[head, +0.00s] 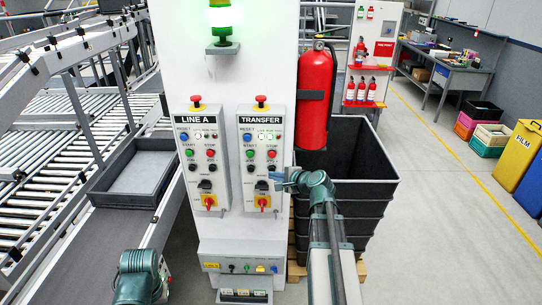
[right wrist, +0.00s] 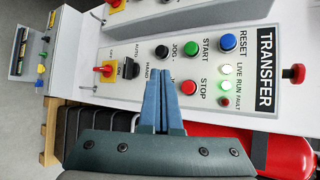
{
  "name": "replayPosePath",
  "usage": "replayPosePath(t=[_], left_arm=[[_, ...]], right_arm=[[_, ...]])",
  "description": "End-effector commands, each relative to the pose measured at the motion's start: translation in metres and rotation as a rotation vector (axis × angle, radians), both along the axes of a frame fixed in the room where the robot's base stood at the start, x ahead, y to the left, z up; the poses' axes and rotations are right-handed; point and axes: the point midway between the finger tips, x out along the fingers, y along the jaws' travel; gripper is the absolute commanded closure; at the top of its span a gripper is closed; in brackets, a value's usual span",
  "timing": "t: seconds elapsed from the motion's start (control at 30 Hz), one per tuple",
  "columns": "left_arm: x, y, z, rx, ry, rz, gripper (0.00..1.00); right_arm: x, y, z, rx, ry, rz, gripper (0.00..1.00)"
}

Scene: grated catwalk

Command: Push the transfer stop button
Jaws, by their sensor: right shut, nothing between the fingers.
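The TRANSFER panel (head: 240,190) is a light box on the white column, to the right of the LINE A panel. Its red STOP button (head: 271,154) sits right of the green START button (head: 250,154). In the right wrist view the STOP button (right wrist: 188,87) is clear of my fingers, a little to the right of their tips. My right gripper (head: 275,178) is shut and empty, in front of the panel's lower right side, below the STOP button. Its blue fingers (right wrist: 158,82) show near the jog buttons; touching cannot be told. My left gripper is not in view.
The LINE A panel (head: 205,190) has a similar layout. A red fire extinguisher (head: 315,95) hangs just right of the TRANSFER panel, above a dark bin (head: 365,190). A roller conveyor with a grey tray (head: 125,190) lies left. Open floor is at right.

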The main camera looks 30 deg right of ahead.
Motion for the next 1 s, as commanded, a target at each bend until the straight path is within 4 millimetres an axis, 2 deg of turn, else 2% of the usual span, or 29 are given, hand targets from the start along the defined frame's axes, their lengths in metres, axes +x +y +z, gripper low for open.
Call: replayPosePath(t=[0.27, 0.8, 1.0], left_arm=[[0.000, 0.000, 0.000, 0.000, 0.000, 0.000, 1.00], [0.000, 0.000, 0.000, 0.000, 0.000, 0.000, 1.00], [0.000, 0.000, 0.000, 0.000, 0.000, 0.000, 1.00]], right_arm=[[0.010, -0.006, 0.000, 0.000, 0.001, 0.002, 1.00], [0.067, -0.041, 0.000, 0.000, 0.001, 0.002, 1.00], [0.075, -0.046, 0.000, 0.000, 0.001, 0.002, 1.00]])
